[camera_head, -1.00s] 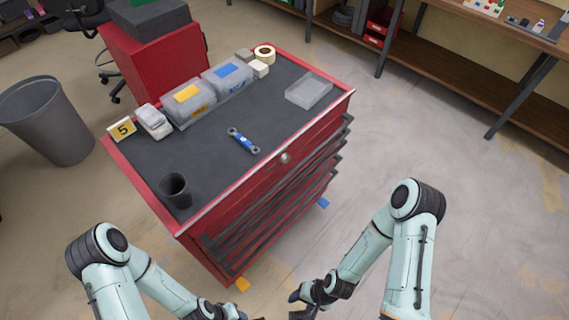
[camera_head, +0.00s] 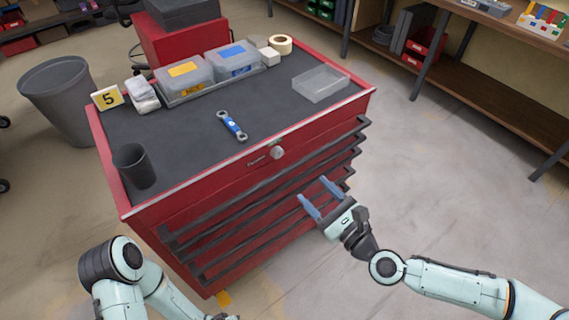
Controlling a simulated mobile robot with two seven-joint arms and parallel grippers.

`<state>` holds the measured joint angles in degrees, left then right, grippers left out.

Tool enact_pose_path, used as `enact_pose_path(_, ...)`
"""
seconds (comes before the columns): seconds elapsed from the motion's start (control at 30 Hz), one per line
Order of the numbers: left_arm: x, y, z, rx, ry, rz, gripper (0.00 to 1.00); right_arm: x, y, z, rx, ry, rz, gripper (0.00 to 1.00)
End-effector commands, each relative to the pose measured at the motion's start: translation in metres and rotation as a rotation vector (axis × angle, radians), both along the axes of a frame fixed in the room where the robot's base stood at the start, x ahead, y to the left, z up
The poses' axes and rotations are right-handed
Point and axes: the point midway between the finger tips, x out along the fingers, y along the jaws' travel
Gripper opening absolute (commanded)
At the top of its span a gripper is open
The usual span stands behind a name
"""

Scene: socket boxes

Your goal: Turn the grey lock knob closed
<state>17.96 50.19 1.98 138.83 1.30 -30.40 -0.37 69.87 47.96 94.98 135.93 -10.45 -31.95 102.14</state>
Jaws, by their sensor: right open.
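The grey lock knob (camera_head: 277,153) sits on the red front face of the tool cabinet (camera_head: 190,206), just under its top edge and right of a small label. My right gripper (camera_head: 318,191) is open and empty in front of the drawers. It is below and to the right of the knob, apart from it, with its blue fingers pointing up and left. My left arm is at the bottom left, and its gripper is mostly cut off by the bottom edge, so its jaws do not show.
Dark drawer handles (camera_head: 270,190) stick out of the front. The floor to the right is clear.

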Motion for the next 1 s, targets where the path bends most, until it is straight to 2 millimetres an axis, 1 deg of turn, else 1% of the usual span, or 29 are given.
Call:
enact_pose_path(0.17, 0.015, 0.008, -0.014, 0.019, -0.038, 0.016, 0.43, 0.023, 0.018, -0.002, -0.003, -0.003, 0.003, 0.58)
enact_pose_path(0.3, 0.031, 0.016, -0.025, 0.041, -0.081, 0.034, 0.43, 0.046, 0.036, -0.002, -0.003, -0.003, 0.004, 0.58)
enact_pose_path(0.43, 0.043, 0.023, -0.034, 0.057, -0.112, 0.047, 0.43, 0.066, 0.050, -0.001, -0.002, -0.004, 0.003, 0.58)
enact_pose_path(0.57, 0.045, 0.027, -0.043, 0.065, -0.111, 0.054, 0.43, 0.083, 0.062, 0.000, -0.001, -0.002, 0.003, 0.58)
enact_pose_path(0.7, 0.034, 0.028, -0.050, 0.063, -0.077, 0.053, 0.43, 0.095, 0.070, 0.000, -0.001, 0.000, 0.001, 0.58)
enact_pose_path(0.83, 0.030, 0.029, -0.054, 0.064, -0.062, 0.054, 0.43, 0.101, 0.074, 0.000, -0.002, 0.001, 0.002, 0.58)
enact_pose_path(1.0, 0.028, 0.029, -0.054, 0.064, -0.057, 0.055, 0.43, 0.103, 0.075, 0.000, -0.002, 0.000, 0.001, 0.58)
